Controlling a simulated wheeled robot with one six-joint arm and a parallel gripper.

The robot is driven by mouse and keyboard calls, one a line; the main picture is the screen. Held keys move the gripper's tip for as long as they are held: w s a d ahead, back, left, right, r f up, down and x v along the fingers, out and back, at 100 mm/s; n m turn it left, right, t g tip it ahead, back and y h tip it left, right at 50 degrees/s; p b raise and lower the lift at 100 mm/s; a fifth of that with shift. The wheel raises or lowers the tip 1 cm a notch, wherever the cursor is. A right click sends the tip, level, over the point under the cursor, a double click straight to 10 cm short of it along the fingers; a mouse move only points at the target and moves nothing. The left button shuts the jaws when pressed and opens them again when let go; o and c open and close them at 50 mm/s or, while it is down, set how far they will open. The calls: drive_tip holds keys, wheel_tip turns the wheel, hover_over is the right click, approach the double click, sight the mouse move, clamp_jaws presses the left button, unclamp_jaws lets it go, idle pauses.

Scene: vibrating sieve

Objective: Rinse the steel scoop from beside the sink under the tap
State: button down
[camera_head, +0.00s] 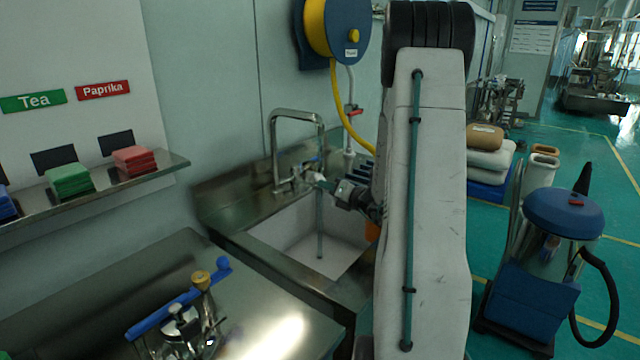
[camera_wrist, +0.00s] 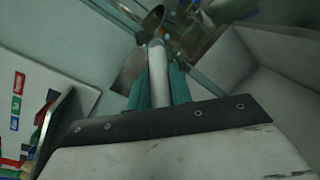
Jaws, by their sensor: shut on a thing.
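My gripper (camera_head: 332,184) is over the sink basin (camera_head: 285,236), close to the tap (camera_head: 296,114). In the wrist view its two teal fingers (camera_wrist: 160,88) are shut on the handle of the steel scoop (camera_wrist: 157,62). The scoop's rounded bowl (camera_wrist: 152,19) points away from my gripper. In the head view the scoop (camera_head: 316,177) is small and hard to separate from the tap fittings behind it. A thin grey vertical streak, like running water (camera_head: 319,228), drops into the basin below it. My arm hides the basin's right side.
A steel counter (camera_head: 100,285) in front left bears a metal device with a blue bar (camera_head: 178,306). A shelf (camera_head: 110,190) with coloured stacks is on the left wall. A hose reel (camera_head: 340,28) hangs above the sink. A vacuum cleaner (camera_head: 563,215) stands at right.

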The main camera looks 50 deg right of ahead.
drive_tip(key=s+a+r, duration=0.1)
drive_tip(key=s+a, duration=0.5)
drive_tip(key=s, duration=0.5)
drive_tip(key=shift+r, duration=0.3)
idle(0.9)
